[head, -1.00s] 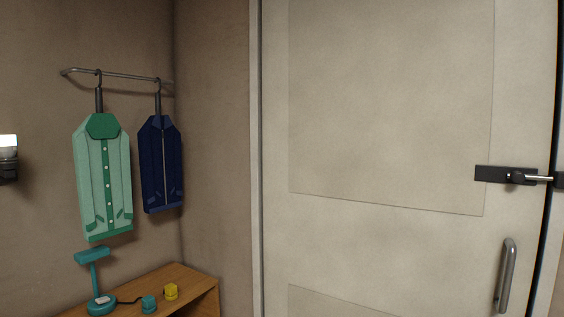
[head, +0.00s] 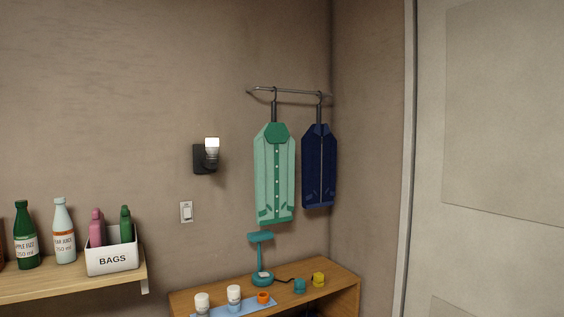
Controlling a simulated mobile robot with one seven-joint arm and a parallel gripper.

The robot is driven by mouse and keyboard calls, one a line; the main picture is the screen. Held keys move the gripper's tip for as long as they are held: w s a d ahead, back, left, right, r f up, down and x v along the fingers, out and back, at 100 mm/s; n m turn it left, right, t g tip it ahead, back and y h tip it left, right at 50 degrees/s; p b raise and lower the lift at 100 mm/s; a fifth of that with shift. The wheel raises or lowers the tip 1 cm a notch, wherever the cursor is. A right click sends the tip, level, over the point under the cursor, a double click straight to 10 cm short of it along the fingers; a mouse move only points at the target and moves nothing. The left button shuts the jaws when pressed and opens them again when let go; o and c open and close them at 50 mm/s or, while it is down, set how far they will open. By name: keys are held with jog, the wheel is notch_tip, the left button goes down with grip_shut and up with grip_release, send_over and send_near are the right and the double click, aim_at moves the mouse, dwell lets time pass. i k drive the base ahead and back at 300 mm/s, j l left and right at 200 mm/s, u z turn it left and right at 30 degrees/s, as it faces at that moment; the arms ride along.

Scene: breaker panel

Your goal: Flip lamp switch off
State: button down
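A white wall switch (head: 186,211) with small lettering sits on the brown wall, left of centre; its on or off position is too small to tell. A wall lamp (head: 207,155) with a black mount and a bright white top is above it, slightly to the right. A teal desk lamp (head: 261,237) stands on a wooden cabinet (head: 345,287), with a light-coloured patch (head: 264,274) on its base that may be a button. My gripper is not in view.
A shelf (head: 70,285) at the left holds bottles (head: 64,232) and a BAGS box (head: 111,260). Light green (head: 275,180) and navy (head: 319,170) garments hang from a rail (head: 290,91). White cups, an orange ring and teal and yellow items are on the cabinet. A door (head: 500,120) is right.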

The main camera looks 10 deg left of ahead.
aim_at(187, 212)
jog(key=l+u, duration=0.2)
jog(key=u, duration=0.95)
jog(key=i+j+z, duration=0.15)
jog(key=i+j, duration=0.3)
jog(key=i+j+z, duration=0.1)
jog(key=i+j, duration=0.35)
jog(key=i+j+z, duration=0.15)
jog(key=i+j, duration=0.25)
jog(key=j, duration=0.2)
